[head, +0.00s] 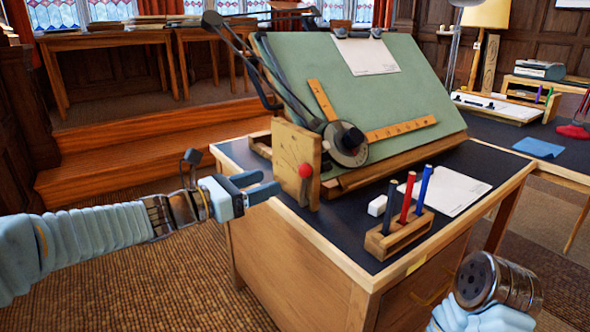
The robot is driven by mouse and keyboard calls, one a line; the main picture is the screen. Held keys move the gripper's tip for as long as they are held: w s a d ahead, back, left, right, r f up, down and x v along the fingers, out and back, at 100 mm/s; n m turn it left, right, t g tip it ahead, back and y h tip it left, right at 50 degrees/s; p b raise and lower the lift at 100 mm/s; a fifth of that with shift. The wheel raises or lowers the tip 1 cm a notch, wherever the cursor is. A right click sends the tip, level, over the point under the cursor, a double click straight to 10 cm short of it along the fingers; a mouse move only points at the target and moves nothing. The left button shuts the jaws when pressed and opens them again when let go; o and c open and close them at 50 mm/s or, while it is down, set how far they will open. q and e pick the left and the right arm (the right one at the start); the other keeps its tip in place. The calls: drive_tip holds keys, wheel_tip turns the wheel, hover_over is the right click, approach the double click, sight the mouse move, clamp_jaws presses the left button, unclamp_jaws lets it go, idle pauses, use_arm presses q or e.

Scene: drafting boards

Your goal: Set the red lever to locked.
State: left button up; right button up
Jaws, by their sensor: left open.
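The red lever (305,171) shows as a round red knob on the wooden side panel (290,155) of the drafting board. Faint marks are drawn on the panel above the knob, too small to read. I cannot tell which setting the lever is at.
The green drafting board (400,90) carries a wooden square and a round dial (346,143). A wooden pen holder (400,235), white eraser (377,205) and paper (455,190) lie on the dark desk top (350,235). Open carpet lies left of the desk.

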sight(300, 171)
use_arm(q)
drive_tip(key=p+x, duration=0.1)
drive_tip(key=x, duration=0.8)
drive_tip(key=shift+w+d, duration=0.1)
clamp_jaws()
